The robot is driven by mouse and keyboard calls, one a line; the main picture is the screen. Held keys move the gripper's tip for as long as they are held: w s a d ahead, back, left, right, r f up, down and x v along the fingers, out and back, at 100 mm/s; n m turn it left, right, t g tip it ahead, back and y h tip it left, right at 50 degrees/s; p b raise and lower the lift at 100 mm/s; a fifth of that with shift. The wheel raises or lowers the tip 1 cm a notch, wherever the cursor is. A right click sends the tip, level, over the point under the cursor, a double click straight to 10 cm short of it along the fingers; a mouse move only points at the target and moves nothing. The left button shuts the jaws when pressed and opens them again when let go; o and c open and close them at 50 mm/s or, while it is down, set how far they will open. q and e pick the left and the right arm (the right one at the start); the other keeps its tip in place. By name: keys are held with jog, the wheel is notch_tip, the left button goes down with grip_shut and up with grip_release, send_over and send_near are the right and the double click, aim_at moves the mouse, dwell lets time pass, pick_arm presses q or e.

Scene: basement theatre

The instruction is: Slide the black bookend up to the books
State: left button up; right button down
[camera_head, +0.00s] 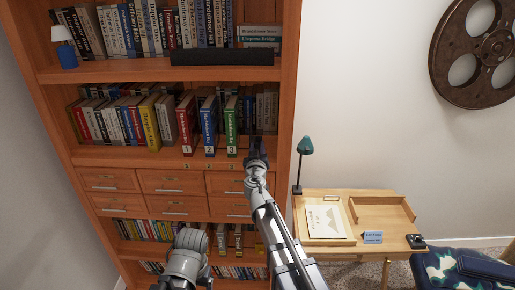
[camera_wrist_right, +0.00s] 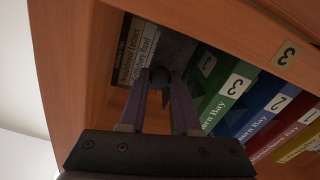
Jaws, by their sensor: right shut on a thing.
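My right gripper (camera_head: 257,152) reaches to the middle shelf, just right of the green book numbered 3 (camera_head: 231,127). In the right wrist view its two fingers (camera_wrist_right: 160,85) are shut on the black bookend (camera_wrist_right: 168,45), which is dark and partly hidden by them. The bookend stands beside the green book (camera_wrist_right: 228,92); I cannot tell if they touch. The blue book numbered 2 (camera_head: 208,127) and the red book numbered 1 (camera_head: 186,127) stand upright to the left of the green one. My left gripper does not show, only part of its arm.
Other books (camera_head: 267,108) stand behind at the right, near the bookcase's right side wall (camera_head: 286,100). A yellow book (camera_head: 149,125) is to the left. Drawers (camera_head: 172,182) lie below the shelf.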

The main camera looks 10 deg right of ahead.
jog(key=shift+a, duration=0.1)
dwell(0.5)
jog(key=a, duration=0.2)
jog(key=w+a, duration=0.1)
jog(key=a, duration=0.1)
jog(key=shift+w, duration=0.15)
jog(key=c, duration=0.6)
grip_release()
jog(key=shift+d, duration=0.1)
